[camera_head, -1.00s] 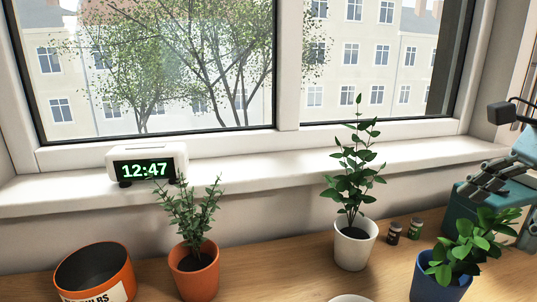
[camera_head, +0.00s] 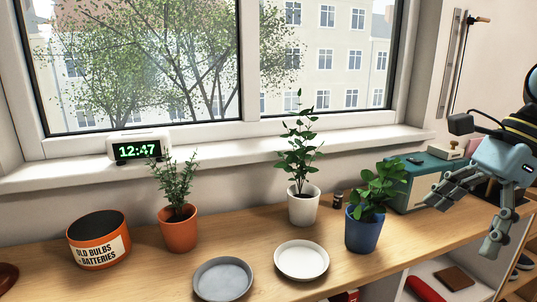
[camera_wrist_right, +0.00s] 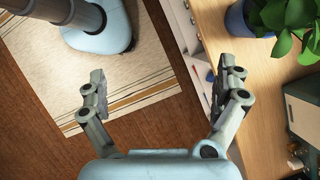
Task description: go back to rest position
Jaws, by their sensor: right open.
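My right gripper (camera_head: 468,215) is at the right of the head view, in front of the teal box and to the right of the blue-potted plant. Its fingers are spread and nothing is between them. In the right wrist view the open gripper (camera_wrist_right: 165,85) hangs above the floor beside the counter edge, with a striped rug below. My left gripper is in neither current view.
The wooden counter (camera_head: 150,270) holds a blue pot (camera_head: 364,232), white pot (camera_head: 303,207), orange pot (camera_head: 179,232), orange battery bin (camera_head: 98,240), grey saucer (camera_head: 222,280), white saucer (camera_head: 301,261) and teal box (camera_head: 415,180). A clock (camera_head: 138,149) stands on the sill.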

